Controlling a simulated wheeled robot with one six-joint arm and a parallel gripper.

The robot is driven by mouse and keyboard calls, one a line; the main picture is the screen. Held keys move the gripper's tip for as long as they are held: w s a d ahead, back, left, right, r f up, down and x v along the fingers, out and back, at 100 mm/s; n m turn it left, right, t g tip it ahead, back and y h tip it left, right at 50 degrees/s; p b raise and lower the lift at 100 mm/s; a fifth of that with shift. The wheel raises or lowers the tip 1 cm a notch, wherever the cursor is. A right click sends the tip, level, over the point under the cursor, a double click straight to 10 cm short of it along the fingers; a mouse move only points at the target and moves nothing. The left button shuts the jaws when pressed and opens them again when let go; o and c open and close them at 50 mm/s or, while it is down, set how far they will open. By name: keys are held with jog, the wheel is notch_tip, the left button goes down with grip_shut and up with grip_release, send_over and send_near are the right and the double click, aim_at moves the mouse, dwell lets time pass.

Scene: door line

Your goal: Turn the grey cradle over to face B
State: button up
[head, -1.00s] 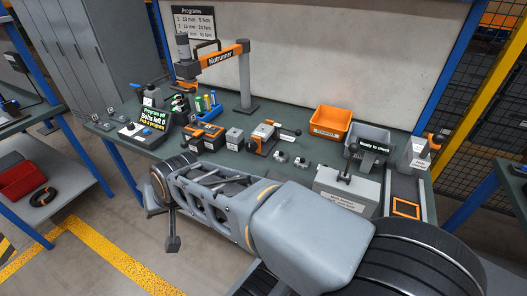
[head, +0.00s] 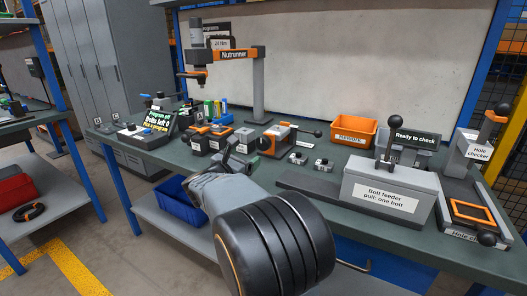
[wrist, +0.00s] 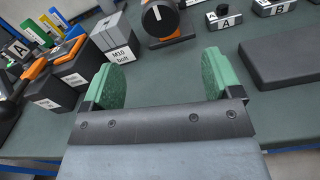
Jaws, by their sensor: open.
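The fixture that seems to hold the grey cradle (head: 292,141) stands on the bench, with orange parts, a black round knob on its left and a black-tipped lever on its right. In the wrist view the fixture's black disc (wrist: 158,18) with a white mark shows at the top edge; the cradle itself is mostly out of frame, and I cannot read which face is up. My gripper (wrist: 161,78) is open and empty, its green pads wide apart above the bare bench. In the head view my gripper (head: 236,157) is in front of the fixture, to its left, apart from it.
Small blocks labelled A (wrist: 225,22) and B (wrist: 279,8) lie right of the fixture. A grey M10 bolt box (wrist: 115,37) stands left of it. The bolt feeder (head: 388,196) and hole checker (head: 470,165) are to the right. The Nutrunner arm (head: 225,56) overhangs the back.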

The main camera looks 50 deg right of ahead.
aim_at(261, 144)
jog(key=x, duration=1.3)
jog(key=shift+s+r+b, duration=0.1)
jog(key=shift+b, duration=0.2)
jog(key=shift+c, duration=0.2)
jog(key=c, duration=0.9)
